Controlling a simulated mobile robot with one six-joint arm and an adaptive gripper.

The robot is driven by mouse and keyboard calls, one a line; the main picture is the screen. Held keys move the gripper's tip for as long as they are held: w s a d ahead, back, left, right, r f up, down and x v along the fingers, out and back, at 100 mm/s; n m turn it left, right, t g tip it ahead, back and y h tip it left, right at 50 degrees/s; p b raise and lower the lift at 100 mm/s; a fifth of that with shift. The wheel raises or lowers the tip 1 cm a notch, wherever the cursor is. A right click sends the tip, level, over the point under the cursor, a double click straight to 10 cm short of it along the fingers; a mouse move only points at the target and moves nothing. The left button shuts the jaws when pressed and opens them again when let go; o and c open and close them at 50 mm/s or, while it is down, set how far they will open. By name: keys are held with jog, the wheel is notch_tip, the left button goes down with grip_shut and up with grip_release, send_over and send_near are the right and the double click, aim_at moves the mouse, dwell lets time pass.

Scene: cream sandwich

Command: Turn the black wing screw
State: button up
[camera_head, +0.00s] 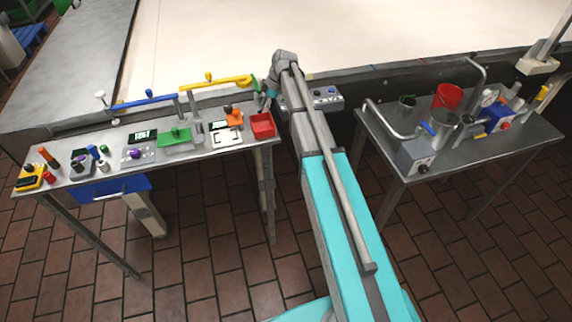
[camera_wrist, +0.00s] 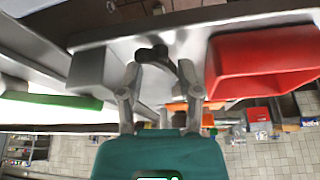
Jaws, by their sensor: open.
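The black wing screw (camera_wrist: 152,54) shows in the wrist view, on the edge of a grey metal surface. My gripper (camera_wrist: 160,72) is open, with its two grey fingertips on either side of the screw's lower part in the picture. I cannot tell whether the fingers touch it. In the head view my gripper (camera_head: 268,98) is at the right end of the left table, close to the red bin (camera_head: 262,125). The screw cannot be made out in the head view.
The red bin stands close to the right finger in the wrist view (camera_wrist: 265,62). A grey block (camera_wrist: 98,70) is left of the fingers. The left table (camera_head: 75,172) holds several devices, with blue (camera_head: 146,103) and yellow (camera_head: 218,83) levers behind. Another table (camera_head: 440,162) stands right.

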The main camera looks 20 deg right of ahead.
jog(key=m, duration=0.2)
jog(key=m+t, duration=0.1)
jog(key=m, duration=0.1)
jog(key=shift+s+h, duration=0.2)
jog(key=shift+h, duration=0.2)
jog(key=m, duration=0.2)
jog(key=m+t+h, duration=0.1)
jog(key=shift+s+a+m+t, duration=0.1)
jog(key=shift+m+t, duration=0.2)
jog(key=shift+m, duration=0.1)
jog(key=shift+a+m+t+h, duration=0.1)
jog(key=shift+m+t+h, duration=0.2)
jog(key=shift+m, duration=0.85)
jog(key=shift+a+m+t+h, duration=0.1)
jog(key=shift+m+h, duration=0.3)
jog(key=shift+m, duration=0.75)
jog(key=shift+m+h, duration=0.7)
jog(key=shift+m, duration=1.1)
jog(key=p+v, duration=1.3)
jog(key=v, duration=0.1)
jog(key=s+f+g+b, duration=0.2)
jog(key=s+f+b, duration=0.3)
jog(key=s, duration=0.7)
jog(key=s+f+g+b, duration=0.2)
jog(key=s+f+b, duration=0.4)
jog(key=s, duration=0.6)
jog(key=shift+f, duration=0.8)
jog(key=shift+a, duration=0.1)
jog(key=shift+a, duration=0.1)
